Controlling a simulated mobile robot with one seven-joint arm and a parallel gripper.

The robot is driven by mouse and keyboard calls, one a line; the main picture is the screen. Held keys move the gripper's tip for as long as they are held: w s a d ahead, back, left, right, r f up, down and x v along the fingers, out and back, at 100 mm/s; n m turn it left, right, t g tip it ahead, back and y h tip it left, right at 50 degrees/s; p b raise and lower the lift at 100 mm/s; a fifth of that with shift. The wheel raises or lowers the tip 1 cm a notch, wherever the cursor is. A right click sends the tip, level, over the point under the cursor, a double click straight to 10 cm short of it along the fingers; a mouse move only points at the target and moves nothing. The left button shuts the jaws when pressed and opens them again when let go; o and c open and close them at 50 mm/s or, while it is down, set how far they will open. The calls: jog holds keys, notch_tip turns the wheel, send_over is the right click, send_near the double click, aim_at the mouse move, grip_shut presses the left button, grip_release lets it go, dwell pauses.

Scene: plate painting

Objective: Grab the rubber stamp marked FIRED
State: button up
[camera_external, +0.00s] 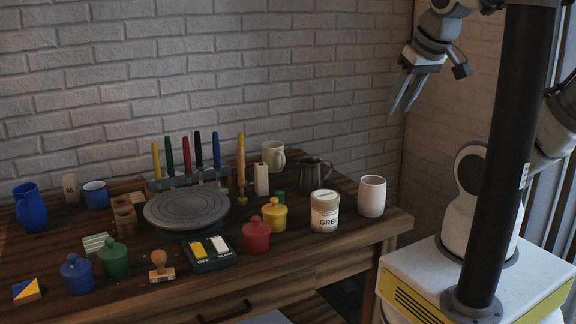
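A small stamp (160,266) with a rounded wooden handle and a brown base stands at the front left of the table. No marking on it can be read, so I cannot tell whether it says FIRED. My gripper (403,108) is raised in the air at the upper right, beyond the table's right end and far from the stamp. Its two fingers point down with a gap between them. Nothing is seen between them.
Green (112,258) and blue (77,273) lidded jars flank the stamp's left side. A white cup (371,196) and labelled jar (324,211) stand near the table's right end.

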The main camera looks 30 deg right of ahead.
jog(key=o, duration=0.6)
jog(key=shift+c, duration=0.2)
jog(key=w+a+f+n+t+b, duration=0.2)
jog(key=w+a+f+b, duration=0.1)
jog(key=w+f+b, duration=0.4)
jog(key=n+y+b, duration=1)
jog(key=y+b, duration=0.1)
jog(key=y, duration=0.1)
send_near(161, 252)
jog(key=shift+g+h, duration=0.3)
jog(key=x, duration=0.2)
jog(key=b+x, duration=0.1)
jog(key=x, duration=0.2)
jog(key=b+x, duration=0.1)
jog(key=x, duration=0.1)
jog(key=shift+w+a+r, duration=0.2)
jog(key=shift+a, duration=0.15)
jog(key=shift+b+x, duration=1)
jog(key=shift+x, duration=2.05)
